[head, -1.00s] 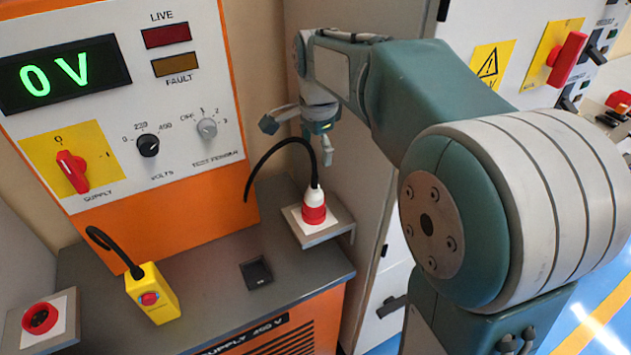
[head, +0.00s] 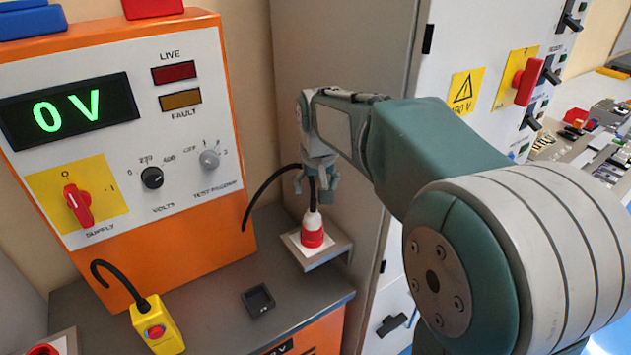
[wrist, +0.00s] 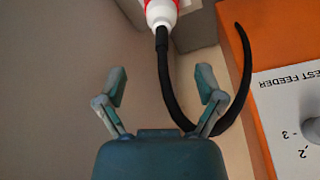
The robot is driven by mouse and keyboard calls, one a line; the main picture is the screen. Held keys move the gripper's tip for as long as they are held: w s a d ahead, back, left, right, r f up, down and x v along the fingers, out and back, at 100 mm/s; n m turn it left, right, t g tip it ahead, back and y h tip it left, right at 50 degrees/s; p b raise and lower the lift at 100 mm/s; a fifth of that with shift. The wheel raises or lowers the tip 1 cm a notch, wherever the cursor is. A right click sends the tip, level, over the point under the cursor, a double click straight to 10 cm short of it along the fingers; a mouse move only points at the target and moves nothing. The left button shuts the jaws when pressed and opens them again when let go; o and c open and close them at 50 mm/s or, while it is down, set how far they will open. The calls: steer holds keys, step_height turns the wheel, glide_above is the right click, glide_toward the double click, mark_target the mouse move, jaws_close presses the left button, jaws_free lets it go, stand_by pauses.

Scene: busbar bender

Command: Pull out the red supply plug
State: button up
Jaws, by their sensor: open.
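The red supply plug (head: 312,232) has a white top and stands upright in a white-faced socket plate (head: 340,245) at the right end of the bench. Its black cable (head: 262,190) arches from its top to the orange cabinet. My gripper (head: 318,190) is above the plug, around or beside the cable; I cannot tell which in the head view. In the wrist view my gripper (wrist: 161,88) has its fingers spread wide, with the cable between them in the picture. The plug's white end (wrist: 161,12) shows beyond the fingertips, not touched.
The orange supply cabinet (head: 150,255) stands left of the plug, with a 0 V display (head: 68,112) and a red supply switch (head: 78,205). A yellow button box (head: 158,328) and a small black tray (head: 258,300) rest on the bench. A grey cabinet wall (head: 345,50) rises behind the plug.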

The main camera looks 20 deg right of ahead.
mark_target(312, 210)
steer(key=x, duration=0.8)
steer(key=shift+a+f, duration=0.1)
steer(key=shift+a, duration=0.15)
steer(key=shift+w+d+f, duration=0.15)
steer(key=shift+f, duration=0.25)
jaws_close()
